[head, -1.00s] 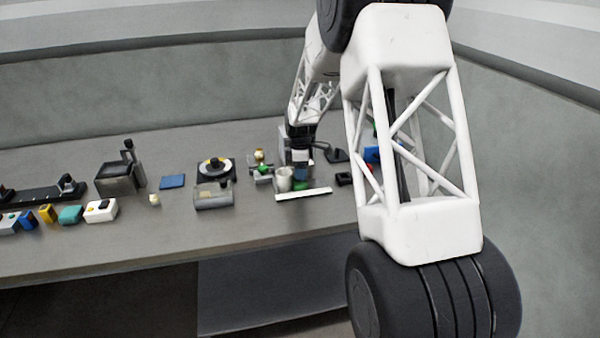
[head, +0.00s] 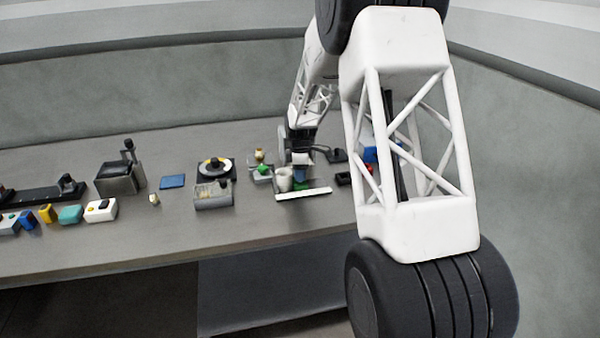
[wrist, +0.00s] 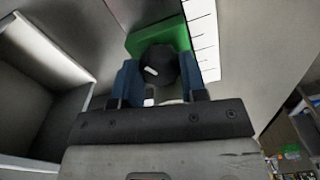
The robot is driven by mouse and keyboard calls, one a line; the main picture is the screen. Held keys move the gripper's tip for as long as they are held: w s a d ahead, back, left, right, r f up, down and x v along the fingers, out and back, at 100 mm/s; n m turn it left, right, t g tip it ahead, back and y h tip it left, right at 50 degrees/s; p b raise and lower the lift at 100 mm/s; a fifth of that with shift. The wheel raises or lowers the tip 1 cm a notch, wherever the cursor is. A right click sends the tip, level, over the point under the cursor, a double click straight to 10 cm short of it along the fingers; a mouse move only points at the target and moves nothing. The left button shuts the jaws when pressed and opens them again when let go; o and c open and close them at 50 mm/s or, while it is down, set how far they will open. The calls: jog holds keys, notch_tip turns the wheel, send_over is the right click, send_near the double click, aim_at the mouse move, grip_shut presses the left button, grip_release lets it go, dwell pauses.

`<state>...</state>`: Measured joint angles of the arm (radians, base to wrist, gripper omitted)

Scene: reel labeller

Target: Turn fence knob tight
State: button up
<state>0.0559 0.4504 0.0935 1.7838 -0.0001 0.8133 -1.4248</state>
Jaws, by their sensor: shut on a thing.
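The fence knob (wrist: 158,66) is a round black knob with a white mark, seen in the wrist view on top of a green block (wrist: 172,33). My gripper (wrist: 160,82) has its blue fingers on both sides of the knob and is shut on it. In the head view my gripper (head: 302,160) is small and low over the labeller, above the green part (head: 302,184). The knob itself is hidden there by my gripper.
A white scale strip (wrist: 202,35) runs beside the green block; it also shows in the head view (head: 303,194). An open grey box-like part (wrist: 45,100) lies left in the wrist view.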

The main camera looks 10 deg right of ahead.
jog(key=shift+m, duration=0.7)
jog(key=o, duration=0.9)
jog(key=shift+r, duration=0.15)
jog(key=shift+r, duration=3.75)
